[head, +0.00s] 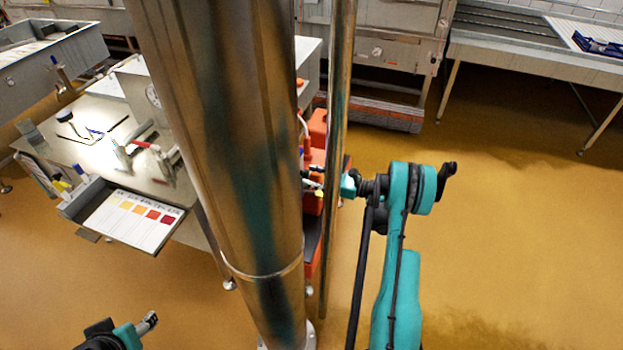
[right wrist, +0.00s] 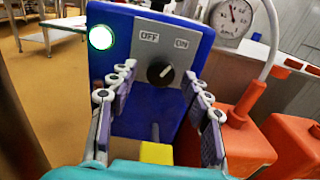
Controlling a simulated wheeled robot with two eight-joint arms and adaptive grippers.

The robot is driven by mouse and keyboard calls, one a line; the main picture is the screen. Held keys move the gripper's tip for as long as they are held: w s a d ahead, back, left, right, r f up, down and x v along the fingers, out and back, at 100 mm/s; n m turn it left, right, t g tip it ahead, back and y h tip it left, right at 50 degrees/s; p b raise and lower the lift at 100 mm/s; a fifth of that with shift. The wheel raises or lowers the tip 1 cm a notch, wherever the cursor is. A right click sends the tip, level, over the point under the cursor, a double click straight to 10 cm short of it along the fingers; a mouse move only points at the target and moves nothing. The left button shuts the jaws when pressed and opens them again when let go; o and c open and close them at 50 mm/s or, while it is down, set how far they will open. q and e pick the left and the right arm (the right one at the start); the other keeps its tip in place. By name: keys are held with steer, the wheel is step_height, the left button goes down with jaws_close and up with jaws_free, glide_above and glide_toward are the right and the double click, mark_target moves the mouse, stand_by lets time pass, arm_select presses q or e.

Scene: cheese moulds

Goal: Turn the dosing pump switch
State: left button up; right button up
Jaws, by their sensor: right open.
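The dosing pump is a blue box (right wrist: 205,50) with a grey plate marked OFF and ON. Its black switch knob (right wrist: 160,71) has a white mark that slants up to the right, toward the ON side. A round lamp (right wrist: 101,37) left of the plate glows white-green. My right gripper (right wrist: 160,78) is open, with its fingers spread left and right of the knob and nothing between them. In the head view my right gripper (head: 314,186) is partly hidden by the steel pole. My left gripper (head: 149,321) is at the bottom left, far from the pump; its jaws are unclear.
Orange canisters (right wrist: 238,140) stand right of the pump, with a white tube rising. A round gauge (right wrist: 233,18) is behind. A thick steel column (head: 215,120) blocks the middle of the head view. A cluttered steel table (head: 190,190) is left; the floor at right is clear.

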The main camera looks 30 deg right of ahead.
steer(key=shift+w+a, duration=0.2)
steer(key=shift+w, duration=0.1)
jaws_close()
steer(key=shift+n, duration=0.3)
steer(key=n, duration=1.1)
steer(key=shift+n, duration=0.3)
stand_by(0.4)
